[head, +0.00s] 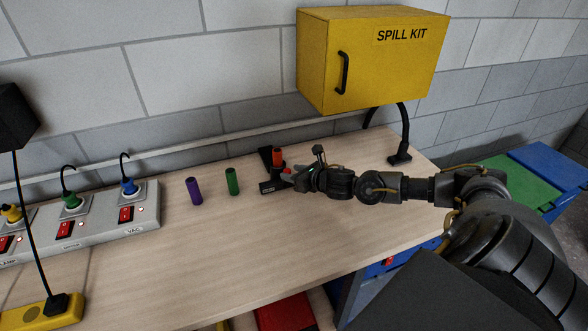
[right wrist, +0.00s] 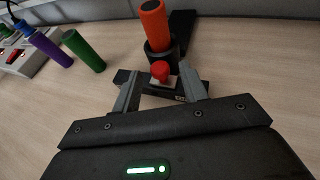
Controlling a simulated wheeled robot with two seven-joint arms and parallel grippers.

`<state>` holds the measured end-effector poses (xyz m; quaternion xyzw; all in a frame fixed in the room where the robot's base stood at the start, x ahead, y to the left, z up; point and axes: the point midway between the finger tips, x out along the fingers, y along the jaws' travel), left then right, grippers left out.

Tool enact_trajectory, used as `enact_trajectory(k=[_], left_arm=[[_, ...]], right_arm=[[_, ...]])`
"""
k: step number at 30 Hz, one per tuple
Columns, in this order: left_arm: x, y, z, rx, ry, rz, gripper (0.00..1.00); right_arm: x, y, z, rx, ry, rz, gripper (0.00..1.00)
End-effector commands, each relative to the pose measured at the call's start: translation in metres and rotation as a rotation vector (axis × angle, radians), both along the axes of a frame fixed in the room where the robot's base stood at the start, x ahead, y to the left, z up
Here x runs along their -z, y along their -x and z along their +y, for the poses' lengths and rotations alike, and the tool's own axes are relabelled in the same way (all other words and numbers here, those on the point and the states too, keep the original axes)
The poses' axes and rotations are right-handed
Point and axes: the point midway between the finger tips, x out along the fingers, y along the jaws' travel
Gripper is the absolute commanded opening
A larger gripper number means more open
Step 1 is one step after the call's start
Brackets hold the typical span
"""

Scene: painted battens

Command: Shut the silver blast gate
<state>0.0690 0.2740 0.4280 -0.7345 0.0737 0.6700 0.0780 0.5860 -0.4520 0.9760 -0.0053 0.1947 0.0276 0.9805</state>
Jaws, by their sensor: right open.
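I cannot make out a plainly silver blast gate in either view. In the right wrist view, a small red knob (right wrist: 160,70) on a pale grey-white block sits in front of a black cup holding an orange cylinder (right wrist: 154,25). A black base with a small label lies under the block. My right gripper (right wrist: 158,86) is open, its fingers on either side of the red knob and pale block; contact cannot be told. In the head view, my right gripper (head: 282,179) reaches in from the right and partly hides this fixture below the orange cylinder (head: 278,157). My left gripper is not in view.
A green cylinder (head: 232,182) and a purple cylinder (head: 194,191) stand left of the fixture. A grey switched outlet box (head: 95,235) lies farther left. A yellow spill kit cabinet (head: 365,60) is on the wall above. The front of the wooden bench (head: 190,270) is mostly clear.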

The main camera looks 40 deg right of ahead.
Motion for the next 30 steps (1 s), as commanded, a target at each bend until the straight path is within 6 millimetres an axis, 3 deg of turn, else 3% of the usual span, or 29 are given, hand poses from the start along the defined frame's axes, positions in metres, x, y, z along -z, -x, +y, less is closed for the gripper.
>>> enact_trajectory(k=[11, 21, 27, 30], left_arm=[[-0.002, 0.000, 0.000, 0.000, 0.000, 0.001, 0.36], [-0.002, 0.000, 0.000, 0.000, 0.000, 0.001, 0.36], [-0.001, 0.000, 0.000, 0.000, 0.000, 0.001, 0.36], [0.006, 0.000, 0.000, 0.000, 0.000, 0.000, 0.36]], right_arm=[[0.003, -0.006, 0.000, -0.001, 0.001, 0.001, 0.43], [0.003, -0.006, 0.000, 0.000, 0.000, 0.001, 0.01], [0.003, -0.006, 0.001, 0.000, 0.000, 0.001, 0.00], [0.006, -0.010, 0.012, -0.003, -0.003, -0.001, 0.00]])
